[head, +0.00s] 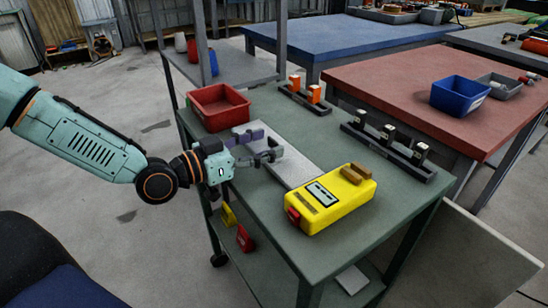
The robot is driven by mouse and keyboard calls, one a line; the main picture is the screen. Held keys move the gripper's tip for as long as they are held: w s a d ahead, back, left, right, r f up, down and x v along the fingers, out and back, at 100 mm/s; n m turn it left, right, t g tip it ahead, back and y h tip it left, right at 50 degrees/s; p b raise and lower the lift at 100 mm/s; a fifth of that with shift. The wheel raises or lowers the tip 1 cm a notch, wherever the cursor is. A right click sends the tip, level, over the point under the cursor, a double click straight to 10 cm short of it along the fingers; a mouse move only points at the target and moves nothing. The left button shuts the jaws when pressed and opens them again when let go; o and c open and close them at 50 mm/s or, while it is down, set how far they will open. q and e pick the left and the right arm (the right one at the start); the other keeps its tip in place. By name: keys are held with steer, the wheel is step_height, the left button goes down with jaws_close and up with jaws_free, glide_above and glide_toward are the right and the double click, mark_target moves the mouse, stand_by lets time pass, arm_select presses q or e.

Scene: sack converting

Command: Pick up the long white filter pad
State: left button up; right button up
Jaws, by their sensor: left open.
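The long white filter pad (297,168) lies flat on the green top of a cart (330,255), running from near the red bin toward the yellow case. My left gripper (268,147) comes in from the left and is over the pad's far-left part, with its fingers apart and nothing seen between them. The fingers hide some of the pad. I cannot tell whether they touch it. My right gripper is not in view.
A yellow case (335,198) stands just right of the pad's near end. A red bin (218,106) stands behind the gripper. Dark racks with orange (305,95) and black-and-white pieces (389,146) line the cart's far side. A red-topped table (400,85) stands beyond.

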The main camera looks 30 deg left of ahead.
arm_select(q)
steer(key=shift+b+x, duration=0.8)
steer(key=shift+x, duration=0.15)
steer(key=shift+w+d, duration=0.2)
steer(key=shift+w, duration=0.3)
steer(key=shift+s, duration=0.1)
steer(key=shift+c, duration=0.5)
steer(key=c, duration=1.1)
